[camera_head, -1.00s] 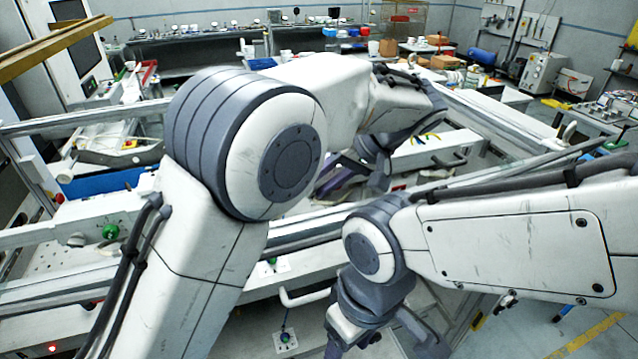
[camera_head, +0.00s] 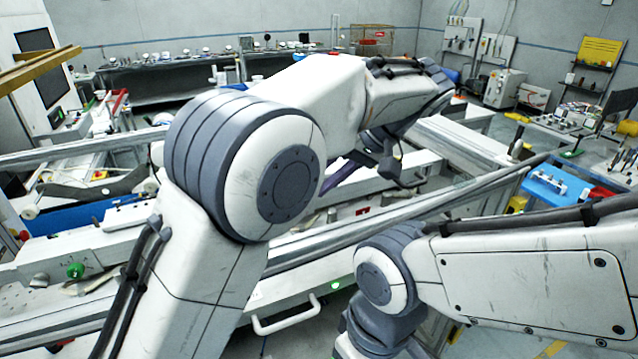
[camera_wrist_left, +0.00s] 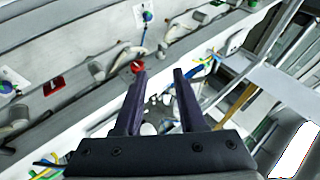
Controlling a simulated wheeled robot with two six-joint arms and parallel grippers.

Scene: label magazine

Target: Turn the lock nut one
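I cannot make out the lock nut for certain in either view. My left gripper (camera_wrist_left: 159,74) shows in the left wrist view with its two dark purple fingers apart and nothing between the tips. Just beyond the left fingertip is a round red knob (camera_wrist_left: 137,66) on the white machine panel (camera_wrist_left: 70,45); contact cannot be told. In the head view my left gripper (camera_head: 345,175) is over the long white machine, largely hidden by my arm. My right arm comes in from the right and bends down; its gripper is below the picture edge.
A white handle (camera_head: 290,318) juts from the front panel.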

